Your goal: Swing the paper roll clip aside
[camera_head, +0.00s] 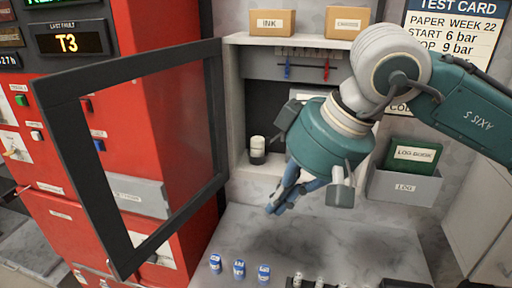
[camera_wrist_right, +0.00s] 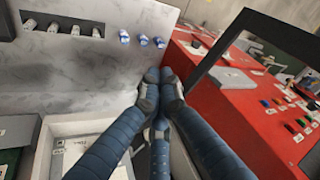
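I cannot make out the paper roll clip in either view. My right arm and hand cover much of the open white recorder cabinet (camera_head: 236,90) in the head view. Inside it, a blue pen (camera_head: 287,69) and a red pen (camera_head: 326,70) hang from a rail, and a small white-and-black cylinder (camera_head: 257,150) stands at the left. My right gripper (camera_head: 272,208) is in front of the cabinet's lower part. In the wrist view its blue fingers (camera_wrist_right: 158,76) are drawn together at the tips, with nothing visible between them. My left gripper is not in view.
The dark-framed door (camera_head: 135,262) stands open to the left, before the red panel (camera_head: 170,50). A log tray (camera_head: 404,187) is at right.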

